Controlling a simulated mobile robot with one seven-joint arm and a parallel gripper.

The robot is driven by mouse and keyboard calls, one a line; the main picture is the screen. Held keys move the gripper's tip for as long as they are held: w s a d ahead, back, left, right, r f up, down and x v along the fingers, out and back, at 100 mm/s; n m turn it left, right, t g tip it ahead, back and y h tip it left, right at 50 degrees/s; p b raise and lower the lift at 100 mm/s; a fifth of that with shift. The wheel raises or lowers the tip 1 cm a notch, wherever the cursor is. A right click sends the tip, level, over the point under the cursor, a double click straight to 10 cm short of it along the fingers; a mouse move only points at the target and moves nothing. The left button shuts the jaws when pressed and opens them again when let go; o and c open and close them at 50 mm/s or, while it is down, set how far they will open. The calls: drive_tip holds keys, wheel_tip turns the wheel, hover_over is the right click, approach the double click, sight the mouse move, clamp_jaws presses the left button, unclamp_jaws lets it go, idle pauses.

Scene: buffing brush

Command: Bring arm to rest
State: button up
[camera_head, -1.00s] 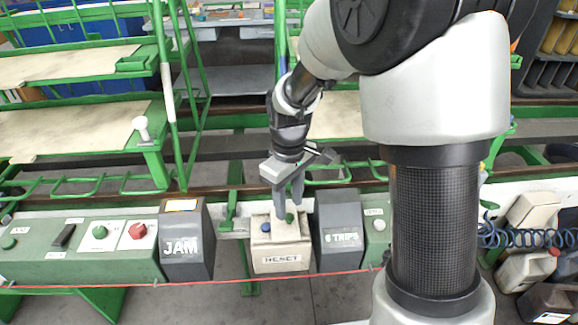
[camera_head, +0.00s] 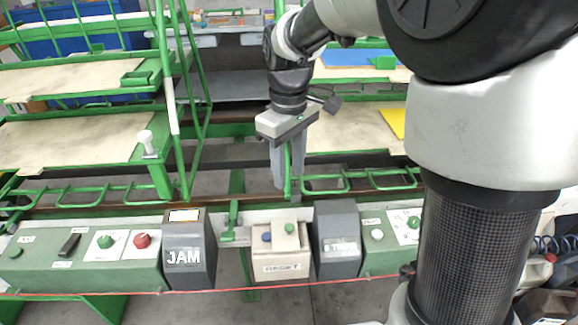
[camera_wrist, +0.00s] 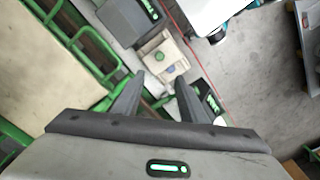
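My gripper (camera_head: 281,186) hangs in the air above and behind the beige RESET box (camera_head: 280,270), with its fingers pointing down. In the wrist view my gripper (camera_wrist: 158,80) has its two fingers apart with nothing between them. The RESET box also shows beyond the fingertips in the wrist view (camera_wrist: 152,44). It carries a blue button (camera_head: 266,237) and a green button (camera_head: 289,228). The fingers are clear of the box. My arm reaches in from the right of the head view.
The dark JAM box (camera_head: 188,255) and another dark box (camera_head: 337,240) flank the RESET box. A green panel (camera_head: 75,262) with knobs lies at left. Green-framed shelves (camera_head: 70,145) stand behind. A red cord (camera_head: 100,293) runs along the front.

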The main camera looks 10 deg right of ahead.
drive_tip(key=s+d+r+m+t, duration=0.3)
drive_tip(key=s+d+r+m, duration=0.1)
drive_tip(key=s, duration=0.5)
drive_tip(key=s+d+r+m+t, duration=0.3)
drive_tip(key=s+d+r+m, duration=0.15)
drive_tip(key=s, duration=0.35)
wheel_tip(320, 180, up, 15)
drive_tip(key=p, duration=1.5)
drive_tip(key=shift+a+f, duration=0.2)
drive_tip(key=shift+a, duration=0.25)
